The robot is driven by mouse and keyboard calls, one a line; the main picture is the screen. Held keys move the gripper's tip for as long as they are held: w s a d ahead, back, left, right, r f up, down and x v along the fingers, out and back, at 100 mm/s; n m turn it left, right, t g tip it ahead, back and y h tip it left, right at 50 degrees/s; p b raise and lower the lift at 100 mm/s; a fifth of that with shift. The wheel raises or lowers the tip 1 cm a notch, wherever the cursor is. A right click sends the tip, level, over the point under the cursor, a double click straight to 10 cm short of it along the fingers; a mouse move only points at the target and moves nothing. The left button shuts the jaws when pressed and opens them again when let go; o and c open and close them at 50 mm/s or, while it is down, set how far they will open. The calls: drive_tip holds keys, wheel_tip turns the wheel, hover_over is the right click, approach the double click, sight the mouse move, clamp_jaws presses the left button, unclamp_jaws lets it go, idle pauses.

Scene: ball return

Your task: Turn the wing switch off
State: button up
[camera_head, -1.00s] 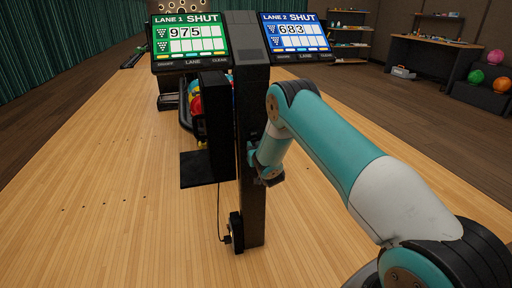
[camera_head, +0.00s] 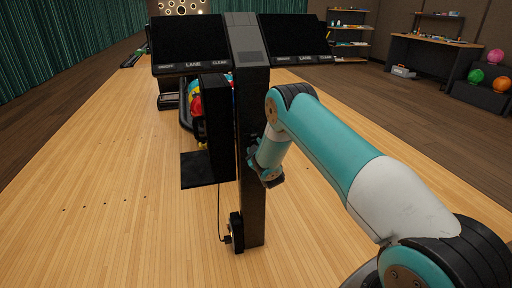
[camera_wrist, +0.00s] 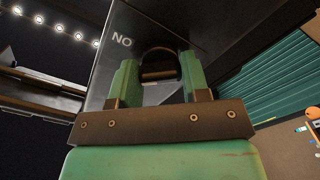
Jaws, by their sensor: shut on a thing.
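The wing switch (camera_wrist: 158,66) is a dark rounded knob on the post's black panel, in the upper middle of the wrist view. Lettering that reads "NO" in this view stands beside it. My gripper (camera_wrist: 159,76) has its two green fingers on either side of the knob and is shut on it. In the head view my gripper (camera_head: 254,168) reaches the right side of the black post (camera_head: 251,205), where the switch itself is hidden. Two screens, the left one (camera_head: 190,38) and the right one (camera_head: 293,34), are dark.
A ball rack with coloured balls (camera_head: 195,104) stands behind the post, with a black shelf plate (camera_head: 197,170) to its left. A cable runs to a small box (camera_head: 236,233) low on the post. The wooden lane floor (camera_head: 100,220) at left is clear.

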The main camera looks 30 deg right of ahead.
drive_tip(key=n+p, duration=0.1)
drive_tip(key=n, duration=0.3)
drive_tip(key=shift+n, duration=0.3)
drive_tip(key=n+p, duration=0.1)
drive_tip(key=n, duration=0.3)
drive_tip(key=shift+n, duration=0.3)
drive_tip(key=o, duration=0.9)
drive_tip(key=shift+a, duration=0.1)
